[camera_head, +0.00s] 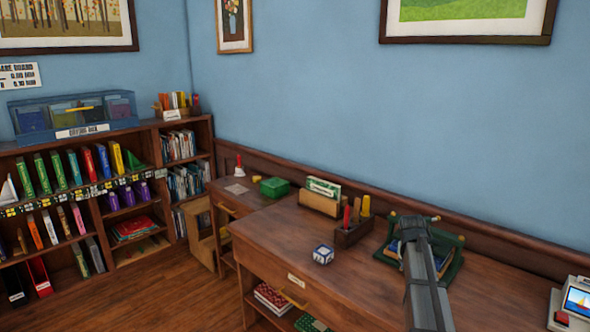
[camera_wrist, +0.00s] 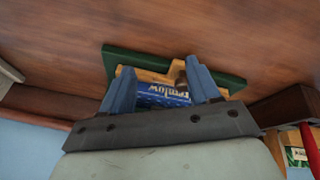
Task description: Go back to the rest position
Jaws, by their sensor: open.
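My gripper (camera_wrist: 160,68) is open, its two blue-grey fingers apart in the wrist view. A blue book (camera_wrist: 163,96) with pale lettering shows between and behind the fingers; I cannot tell whether they touch it. It rests in a green stand (camera_wrist: 118,62) with a wooden part. In the head view my gripper (camera_head: 413,230) is over the desk, in front of the same green stand (camera_head: 449,268), and my arm hides part of the stand and book.
A small screen device (camera_head: 575,303) stands at right. The bookcase (camera_head: 120,213) is left. Desk front is mostly clear.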

